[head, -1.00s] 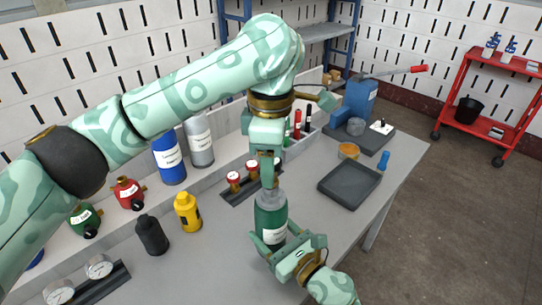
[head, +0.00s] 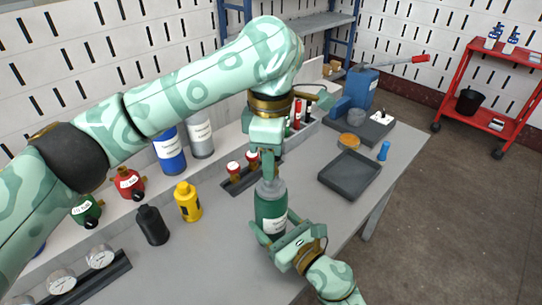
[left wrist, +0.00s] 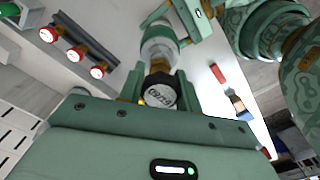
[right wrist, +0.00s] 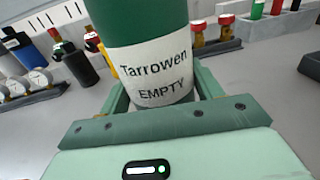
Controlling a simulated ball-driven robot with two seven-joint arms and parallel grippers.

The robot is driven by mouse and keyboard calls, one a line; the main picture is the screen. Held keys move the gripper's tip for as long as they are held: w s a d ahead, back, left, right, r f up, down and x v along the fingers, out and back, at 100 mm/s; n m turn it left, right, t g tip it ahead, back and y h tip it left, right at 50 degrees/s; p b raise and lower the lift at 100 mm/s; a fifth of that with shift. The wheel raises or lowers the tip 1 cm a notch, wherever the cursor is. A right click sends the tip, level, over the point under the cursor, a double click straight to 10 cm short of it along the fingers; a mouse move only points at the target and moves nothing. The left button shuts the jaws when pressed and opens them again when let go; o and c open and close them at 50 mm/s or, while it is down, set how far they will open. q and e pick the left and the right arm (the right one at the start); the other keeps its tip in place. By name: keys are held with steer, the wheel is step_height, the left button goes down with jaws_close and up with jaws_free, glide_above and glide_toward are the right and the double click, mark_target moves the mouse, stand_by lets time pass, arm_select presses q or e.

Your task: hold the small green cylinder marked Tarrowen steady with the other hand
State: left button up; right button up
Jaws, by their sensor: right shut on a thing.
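The green cylinder (head: 270,205) marked Tarrowen stands upright near the front edge of the grey table (head: 215,262). Its white label (right wrist: 150,72) also reads EMPTY in the right wrist view. My right gripper (head: 283,236) is shut on its lower body from the front. My left gripper (head: 266,168) points down directly over the cylinder's grey top. In the left wrist view, a black knob (left wrist: 162,92) with a white marked face lies between my left fingers, which look apart around it. The cylinder's shoulder shows beyond the knob. The left fingertips' contact is hard to see.
A yellow bottle (head: 187,201) and a black bottle (head: 152,226) stand to the left. A rack (head: 236,186) with red-capped parts is behind the cylinder. Table between is clear.

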arm_select(q)
steer(key=n, duration=0.6)
steer(key=n, duration=0.2)
steer(key=shift+n, duration=0.3)
steer(key=n, duration=0.3)
steer(key=shift+n, duration=0.3)
